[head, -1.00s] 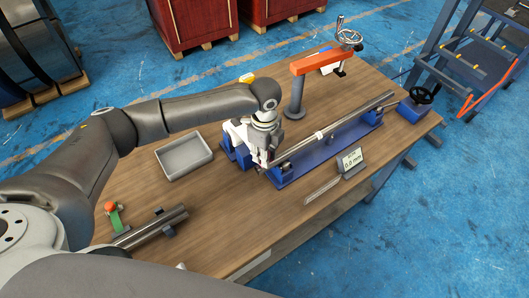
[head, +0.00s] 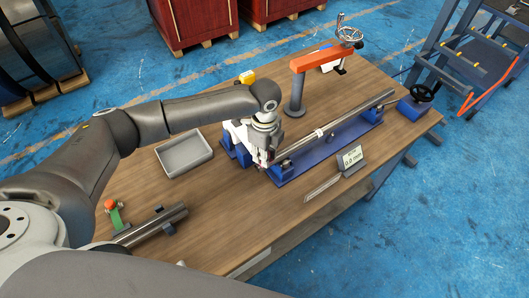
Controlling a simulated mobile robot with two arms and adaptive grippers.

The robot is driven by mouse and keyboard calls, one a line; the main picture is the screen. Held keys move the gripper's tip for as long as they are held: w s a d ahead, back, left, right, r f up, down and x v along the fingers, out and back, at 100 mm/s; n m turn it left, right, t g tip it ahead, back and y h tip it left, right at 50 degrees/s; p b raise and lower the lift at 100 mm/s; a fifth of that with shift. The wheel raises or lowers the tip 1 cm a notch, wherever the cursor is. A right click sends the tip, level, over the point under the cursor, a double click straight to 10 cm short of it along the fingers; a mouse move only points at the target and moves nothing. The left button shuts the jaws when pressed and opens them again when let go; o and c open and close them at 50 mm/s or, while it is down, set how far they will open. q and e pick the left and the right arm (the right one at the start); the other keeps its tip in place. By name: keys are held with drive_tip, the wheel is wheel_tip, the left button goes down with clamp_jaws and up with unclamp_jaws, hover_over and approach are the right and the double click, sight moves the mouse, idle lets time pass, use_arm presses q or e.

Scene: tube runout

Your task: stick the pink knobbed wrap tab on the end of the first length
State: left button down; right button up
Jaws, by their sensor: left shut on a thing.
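A long grey tube (head: 352,117) lies along a blue fixture (head: 325,153), with a small white band (head: 319,133) around it. My left gripper (head: 262,168) points down at the near left end of the tube. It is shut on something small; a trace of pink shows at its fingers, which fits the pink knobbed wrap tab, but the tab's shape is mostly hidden. I cannot tell whether it touches the tube end. My right gripper is not in view.
A grey tray (head: 184,154) sits left of the fixture. Shorter tubes (head: 152,226) lie on a holder at the front left. An orange-armed stand (head: 318,60) rises behind the tube, and a small display (head: 350,160) stands in front. The wooden tabletop (head: 235,215) is clear at the front.

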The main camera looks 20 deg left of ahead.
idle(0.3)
use_arm(q)
drive_tip(key=c, duration=1.2)
unclamp_jaws()
wheel_tip(320, 180, up, 12)
